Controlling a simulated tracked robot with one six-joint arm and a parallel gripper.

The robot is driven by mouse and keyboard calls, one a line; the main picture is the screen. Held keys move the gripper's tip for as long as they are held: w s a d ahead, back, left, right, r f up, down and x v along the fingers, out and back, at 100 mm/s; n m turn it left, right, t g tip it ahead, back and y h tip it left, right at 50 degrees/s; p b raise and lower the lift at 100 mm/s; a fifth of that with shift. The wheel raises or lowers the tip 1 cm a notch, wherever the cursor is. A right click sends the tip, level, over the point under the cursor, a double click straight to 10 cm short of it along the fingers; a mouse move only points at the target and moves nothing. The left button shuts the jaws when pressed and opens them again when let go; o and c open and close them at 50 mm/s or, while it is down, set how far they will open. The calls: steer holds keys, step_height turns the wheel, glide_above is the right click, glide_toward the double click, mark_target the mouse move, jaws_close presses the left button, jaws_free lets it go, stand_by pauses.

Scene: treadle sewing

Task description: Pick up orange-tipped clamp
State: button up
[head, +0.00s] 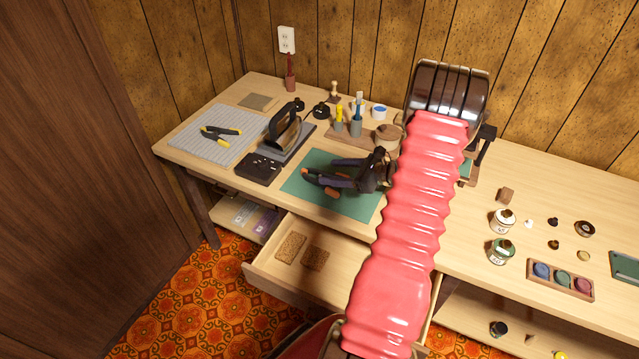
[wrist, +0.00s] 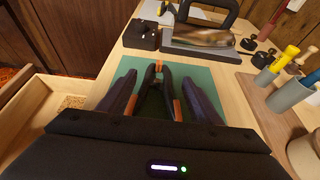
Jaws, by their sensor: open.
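The orange-tipped clamp (wrist: 158,78) is dark with orange ends and lies on the green mat (wrist: 200,80). In the wrist view it sits between the two dark fingers of my gripper (wrist: 158,86), which are open and spread to either side of it. Its orange tip points away from my palm. In the head view my gripper (head: 326,172) is low over the green mat (head: 300,195), and part of the clamp (head: 308,173) shows by the fingertips. Whether the fingers touch the clamp cannot be told.
A dark iron (head: 285,130) on its base and a black block (head: 258,169) stand just left of the mat. Yellow-handled pliers (head: 222,132) lie on a grey grid mat. A holder with tools (head: 355,127) stands behind. An open drawer (head: 265,275) juts out in front.

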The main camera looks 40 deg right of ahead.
mark_target(306, 170)
steer(key=shift+x, duration=2.55)
steer(key=shift+a, duration=0.1)
steer(key=shift+x, duration=2.55)
steer(key=shift+r, duration=0.15)
steer(key=shift+c, duration=0.2)
steer(key=c, duration=1.1)
